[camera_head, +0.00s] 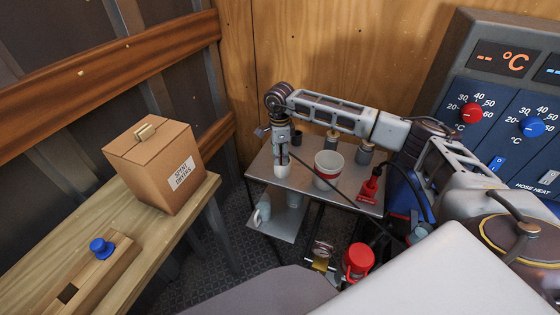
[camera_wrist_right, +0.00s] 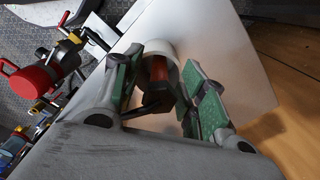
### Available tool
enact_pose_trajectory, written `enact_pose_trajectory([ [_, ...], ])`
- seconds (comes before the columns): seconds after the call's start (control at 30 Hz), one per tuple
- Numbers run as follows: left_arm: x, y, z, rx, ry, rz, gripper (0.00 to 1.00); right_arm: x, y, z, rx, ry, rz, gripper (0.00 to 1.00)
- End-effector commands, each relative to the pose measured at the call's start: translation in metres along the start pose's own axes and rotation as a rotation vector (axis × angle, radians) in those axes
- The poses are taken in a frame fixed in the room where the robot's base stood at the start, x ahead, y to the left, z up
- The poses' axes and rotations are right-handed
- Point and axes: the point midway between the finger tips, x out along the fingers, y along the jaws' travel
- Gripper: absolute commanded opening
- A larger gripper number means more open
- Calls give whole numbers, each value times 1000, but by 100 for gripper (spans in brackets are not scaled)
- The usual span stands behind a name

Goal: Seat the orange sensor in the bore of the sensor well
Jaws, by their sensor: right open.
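My right gripper (camera_head: 281,152) points down over the left part of a grey metal table (camera_head: 345,192). In the right wrist view it is open (camera_wrist_right: 160,92), with green pads apart on either side. Between and beyond the pads is a white round body (camera_wrist_right: 160,46), probably the sensor well, with an orange-brown piece (camera_wrist_right: 159,68), probably the sensor, at its opening. A dark part sits at the near end of the orange piece. I cannot tell how deep it sits. In the head view a white cylinder (camera_head: 281,171) shows just below the gripper. My left gripper is not in view.
A red tool (camera_head: 370,185) is at the table's right edge. A cardboard box (camera_head: 155,165) and a wooden block with a blue knob (camera_head: 102,247) occupy the left bench.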

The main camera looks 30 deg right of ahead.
Motion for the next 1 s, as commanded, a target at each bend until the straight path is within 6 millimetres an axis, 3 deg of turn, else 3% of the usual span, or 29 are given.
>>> enact_pose_trajectory([
  [0.13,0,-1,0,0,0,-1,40,0,0,0,0,0,0,42],
  [0.47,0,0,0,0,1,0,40,0,0,0,0,0,0,0],
  [1.0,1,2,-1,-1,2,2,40,-10,0,0,0,-1,-1,0],
])
